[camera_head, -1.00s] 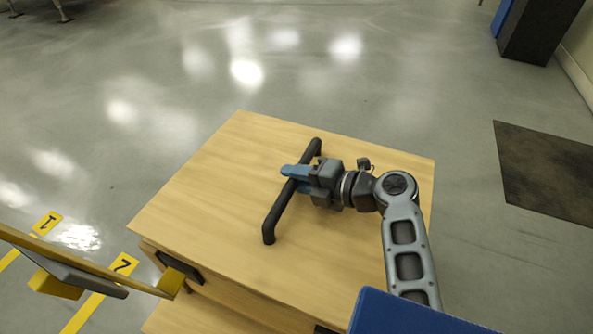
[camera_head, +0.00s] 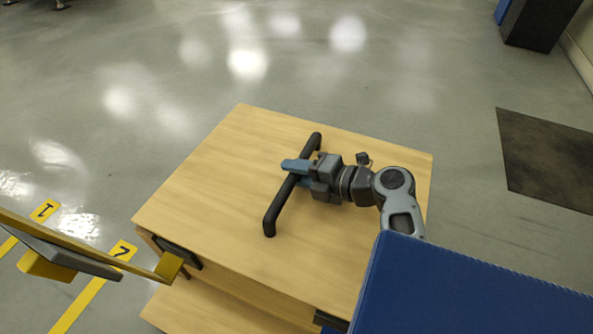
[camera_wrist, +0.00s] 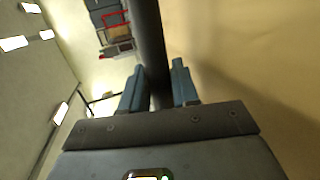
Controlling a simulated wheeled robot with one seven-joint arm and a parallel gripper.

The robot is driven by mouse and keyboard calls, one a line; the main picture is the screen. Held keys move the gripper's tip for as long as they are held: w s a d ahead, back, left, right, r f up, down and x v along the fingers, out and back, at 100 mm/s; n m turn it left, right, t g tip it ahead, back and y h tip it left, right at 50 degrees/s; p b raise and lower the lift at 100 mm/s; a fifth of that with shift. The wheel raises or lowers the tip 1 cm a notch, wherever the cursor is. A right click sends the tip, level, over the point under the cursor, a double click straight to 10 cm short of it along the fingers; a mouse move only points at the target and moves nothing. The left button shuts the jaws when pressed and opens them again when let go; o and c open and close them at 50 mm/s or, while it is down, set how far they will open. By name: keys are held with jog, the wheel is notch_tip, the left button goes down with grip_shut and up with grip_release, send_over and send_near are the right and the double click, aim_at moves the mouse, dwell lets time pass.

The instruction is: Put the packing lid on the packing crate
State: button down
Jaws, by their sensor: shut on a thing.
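The packing lid (camera_head: 215,190) is a light wooden board with a long black bar handle (camera_head: 272,215) across its top. The same bar handle runs up the middle of the wrist view (camera_wrist: 148,45). My gripper (camera_head: 297,172) is shut on the bar, a little beyond its middle, with its blue fingers on either side of it; they also show in the wrist view (camera_wrist: 158,88). Wooden surfaces under the lid's front edge appear to belong to the packing crate (camera_head: 215,298), whose rim is mostly hidden. I cannot tell whether the lid touches the crate.
A large blue panel (camera_head: 470,295) fills the lower right, in front of my arm. A yellow-edged grey plate (camera_head: 75,255) reaches in from the left, close to the lid's near left corner. Open grey floor lies beyond, with a dark mat (camera_head: 550,160) at right.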

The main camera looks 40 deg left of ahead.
jog(key=c, duration=0.8)
grip_release()
jog(key=shift+r, duration=0.25)
jog(key=shift+o, duration=0.2)
jog(key=shift+f, duration=0.4)
jog(key=shift+r+p+v, duration=0.15)
jog(key=shift+p+v, duration=0.35)
jog(key=shift+v, duration=1.5)
jog(key=shift+r+p+v, duration=0.15)
jog(key=shift+p+v, duration=0.3)
jog(key=shift+v, duration=1.5)
